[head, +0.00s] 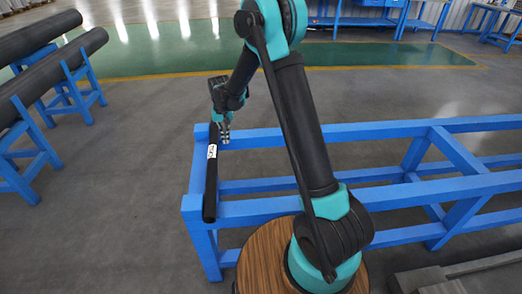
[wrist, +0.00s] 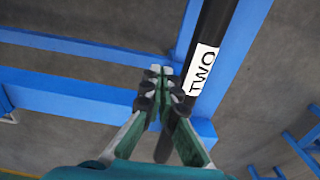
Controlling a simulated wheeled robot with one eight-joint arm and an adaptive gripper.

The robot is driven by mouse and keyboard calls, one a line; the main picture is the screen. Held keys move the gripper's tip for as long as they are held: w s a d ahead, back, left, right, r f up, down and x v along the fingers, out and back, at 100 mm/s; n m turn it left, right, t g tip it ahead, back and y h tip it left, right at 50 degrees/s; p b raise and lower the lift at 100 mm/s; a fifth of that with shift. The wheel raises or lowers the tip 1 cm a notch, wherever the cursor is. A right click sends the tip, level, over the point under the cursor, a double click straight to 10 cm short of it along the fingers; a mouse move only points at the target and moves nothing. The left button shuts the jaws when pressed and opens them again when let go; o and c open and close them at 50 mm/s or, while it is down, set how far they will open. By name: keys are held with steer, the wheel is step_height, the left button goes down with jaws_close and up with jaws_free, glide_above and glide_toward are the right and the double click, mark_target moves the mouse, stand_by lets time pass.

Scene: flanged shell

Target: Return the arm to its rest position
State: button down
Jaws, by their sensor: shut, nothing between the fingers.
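My gripper (head: 224,135) is shut and empty, pointing down at the left end of the blue frame (head: 300,187) in the head view. A black bar (head: 211,181) with a white label lies across that end of the frame, just left of my fingers. In the wrist view my gripper (wrist: 158,75) shows with its fingertips together, beside the black bar (wrist: 212,25). The label (wrist: 202,70) there reads "TWO". My arm rises from a round wooden-topped base and bends over toward the frame. Whether the fingers touch the bar I cannot tell.
Thick dark cylinders (head: 60,70) rest on blue stands (head: 35,160) at the left. Blue workbenches (head: 425,15) stand at the back. A grey slab (head: 455,277) lies at the lower right.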

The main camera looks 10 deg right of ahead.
steer(key=s+d+r+t, duration=0.2)
steer(key=s+d+r, duration=0.7)
steer(key=s+d, duration=0.4)
steer(key=s+d+t, duration=0.1)
steer(key=s+d, duration=0.4)
steer(key=s, duration=0.3)
steer(key=s+d+f+t, duration=0.1)
steer(key=s+d, duration=0.5)
steer(key=s, duration=0.3)
steer(key=shift+s+d+f, duration=0.25)
steer(key=shift+f, duration=0.05)
steer(key=shift+a, duration=0.15)
